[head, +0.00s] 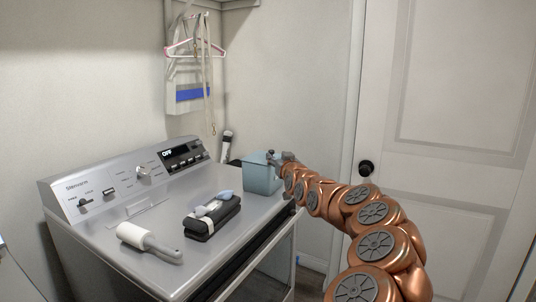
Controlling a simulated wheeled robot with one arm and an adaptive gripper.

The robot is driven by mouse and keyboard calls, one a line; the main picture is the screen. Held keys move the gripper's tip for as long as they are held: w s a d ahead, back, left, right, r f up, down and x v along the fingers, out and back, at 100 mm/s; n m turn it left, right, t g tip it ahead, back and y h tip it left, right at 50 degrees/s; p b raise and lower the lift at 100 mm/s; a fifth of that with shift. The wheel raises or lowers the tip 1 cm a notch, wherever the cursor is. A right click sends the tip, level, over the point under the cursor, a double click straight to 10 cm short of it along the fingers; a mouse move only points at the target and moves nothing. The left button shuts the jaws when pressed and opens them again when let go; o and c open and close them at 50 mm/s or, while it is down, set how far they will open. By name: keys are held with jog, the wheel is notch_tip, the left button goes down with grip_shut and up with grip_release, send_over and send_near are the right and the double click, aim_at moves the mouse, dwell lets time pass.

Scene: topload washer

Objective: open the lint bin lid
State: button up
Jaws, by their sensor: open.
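The light blue lint bin (261,178) stands at the far right corner of the grey appliance top. Its top edge is small in the picture and partly hidden by my gripper, so I cannot tell how the lid sits. My gripper (280,157) is open at the upper right of the bin, reaching in from the right. I cannot tell whether the fingers touch the bin or its lid.
The appliance top (165,212) carries a lint roller (148,242) and a black case (212,216) with a pale blue item (214,205) on it. The control panel (125,178) rises behind. Hangers (194,48) hang on the wall. A white door (450,90) is at right.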

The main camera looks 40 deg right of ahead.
aim_at(272, 151)
jog(key=shift+w+d+p, duration=0.6)
jog(key=shift+w, duration=0.1)
jog(key=shift+p+x, duration=1.4)
jog(key=shift+x, duration=1.45)
jog(key=shift+w+a, duration=0.1)
jog(key=shift+a, duration=0.05)
grip_shut()
